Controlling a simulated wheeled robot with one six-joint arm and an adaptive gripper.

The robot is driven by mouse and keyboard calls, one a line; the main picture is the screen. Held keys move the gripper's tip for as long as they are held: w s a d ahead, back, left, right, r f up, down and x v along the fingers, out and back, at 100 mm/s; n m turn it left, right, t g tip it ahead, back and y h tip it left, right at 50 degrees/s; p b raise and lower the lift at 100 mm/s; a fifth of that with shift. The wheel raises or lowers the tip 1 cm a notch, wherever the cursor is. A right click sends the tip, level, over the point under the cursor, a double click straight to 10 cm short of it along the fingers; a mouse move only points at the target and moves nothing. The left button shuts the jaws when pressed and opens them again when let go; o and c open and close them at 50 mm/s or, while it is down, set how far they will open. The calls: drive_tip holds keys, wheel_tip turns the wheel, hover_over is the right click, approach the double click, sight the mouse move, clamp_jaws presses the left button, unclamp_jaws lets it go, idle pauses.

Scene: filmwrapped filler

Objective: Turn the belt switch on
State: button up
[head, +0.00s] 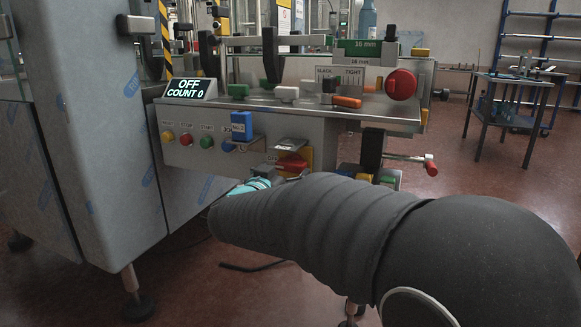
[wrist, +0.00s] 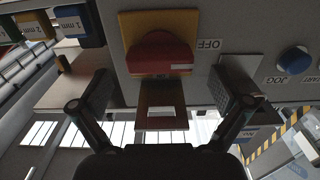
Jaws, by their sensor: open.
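The switch I take for the belt switch is a red knob (wrist: 160,56) on a yellow plate (wrist: 130,22), with an OFF label beside it in the wrist view. It also shows in the head view (head: 291,163) on the machine's front panel. A display (head: 189,88) on top reads OFF, COUNT 0. My gripper (wrist: 160,108) is open, its fingers spread to either side below the knob in the wrist view, with no visible contact. A brown plate with a white mark (wrist: 161,122) shows between them. In the head view my arm hides most of the gripper.
Yellow, red and green buttons (head: 187,140) sit left of the switch; a blue JOG button (wrist: 295,60) is near it. A blue block (head: 241,124) protrudes from the panel. Labelled blocks (wrist: 78,22) stand beside the switch. A red-tipped lever (head: 430,165) sticks out at right.

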sight(288, 167)
drive_tip(key=shift+x, duration=1.85)
drive_tip(key=shift+c, duration=0.3)
drive_tip(key=c, duration=1.1)
